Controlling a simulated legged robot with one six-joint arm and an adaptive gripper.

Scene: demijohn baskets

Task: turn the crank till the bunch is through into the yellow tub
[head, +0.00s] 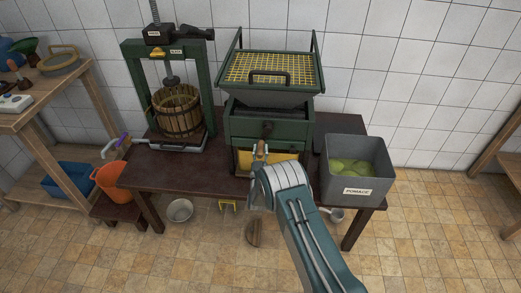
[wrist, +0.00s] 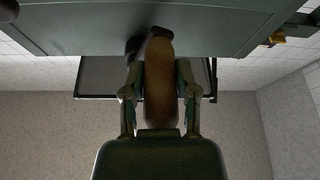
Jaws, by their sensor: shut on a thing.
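The green crusher (head: 262,128) stands mid-table, with a hopper (head: 270,95) under a yellow grid (head: 268,68) on top. Its crank (head: 267,130) is on the front face, with the arm hanging down to a wooden handle (head: 260,150). My gripper (head: 259,161) is shut on this handle; in the wrist view its fingers (wrist: 160,95) lie on both sides of the brown handle (wrist: 158,60). The yellow tub (head: 285,160) sits under the crusher, partly hidden by my arm. I cannot make out a bunch on the grid or in the hopper.
A grey pomace bin (head: 350,186) with green contents stands right of the crusher. A green press (head: 133,85) with a wooden basket (head: 178,117) stands left. A metal bowl (head: 180,210) and an orange bucket (head: 110,181) are lower left. The floor in front is open.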

